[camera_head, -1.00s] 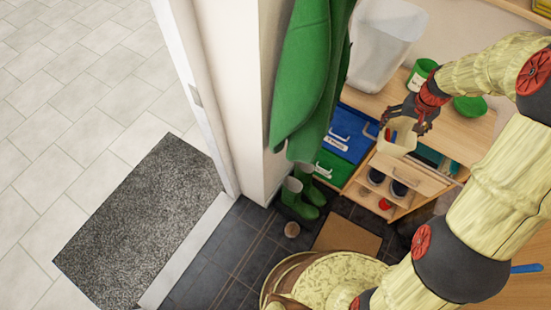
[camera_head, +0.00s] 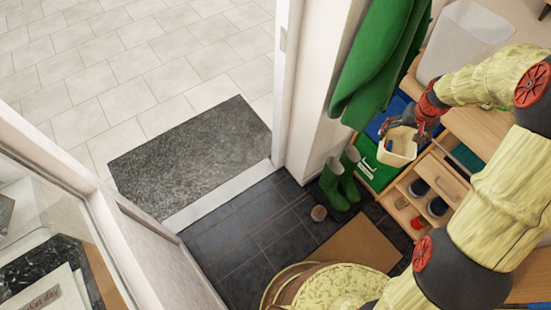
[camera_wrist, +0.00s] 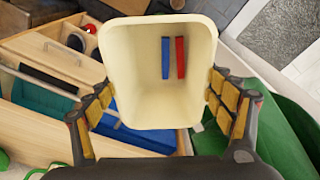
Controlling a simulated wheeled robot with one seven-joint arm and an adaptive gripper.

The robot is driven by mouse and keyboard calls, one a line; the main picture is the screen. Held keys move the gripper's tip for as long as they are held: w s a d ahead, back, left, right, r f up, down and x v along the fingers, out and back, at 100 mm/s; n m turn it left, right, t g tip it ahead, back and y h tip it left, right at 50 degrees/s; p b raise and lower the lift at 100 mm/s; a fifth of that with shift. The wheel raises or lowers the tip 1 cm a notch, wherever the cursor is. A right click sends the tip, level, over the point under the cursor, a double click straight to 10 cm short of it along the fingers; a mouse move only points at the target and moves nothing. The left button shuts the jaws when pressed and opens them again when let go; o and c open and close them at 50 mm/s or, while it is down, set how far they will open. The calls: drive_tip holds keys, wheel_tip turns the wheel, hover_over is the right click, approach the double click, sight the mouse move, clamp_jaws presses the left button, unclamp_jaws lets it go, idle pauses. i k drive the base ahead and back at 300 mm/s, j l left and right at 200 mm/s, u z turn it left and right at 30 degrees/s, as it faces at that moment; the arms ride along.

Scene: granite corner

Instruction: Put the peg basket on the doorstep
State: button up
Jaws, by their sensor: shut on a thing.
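The peg basket (camera_head: 398,149) is a cream tub held up in front of the wooden shelf unit. In the wrist view the basket (camera_wrist: 130,75) has a blue peg (camera_wrist: 165,58) and a red peg (camera_wrist: 180,57) lying inside. My gripper (camera_head: 408,126) is shut on the basket, with one finger pad against each side of it. The doorstep (camera_head: 215,196) is a pale strip across the open doorway at the left, between the dark tiles and the grey mat (camera_head: 190,155). The basket is well to the right of it, and the strip looks bare.
A brown mat (camera_head: 355,243) lies before the shelf. Dark tiles (camera_head: 245,225) near the doorway are clear.

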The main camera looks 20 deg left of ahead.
sight(216, 166)
drive_tip(key=k+l+u, duration=0.1)
drive_tip(key=u, duration=0.15)
drive_tip(key=k+l+u, duration=0.15)
drive_tip(key=u, duration=0.15)
drive_tip(key=i+j+u, duration=0.1)
drive_tip(key=u, duration=0.15)
drive_tip(key=i+j+u, duration=0.35)
drive_tip(key=i, duration=0.15)
drive_tip(key=i+u, duration=0.35)
drive_tip(key=i, duration=0.2)
drive_tip(key=i+u, duration=0.35)
drive_tip(key=i, duration=0.15)
drive_tip(key=l, duration=0.05)
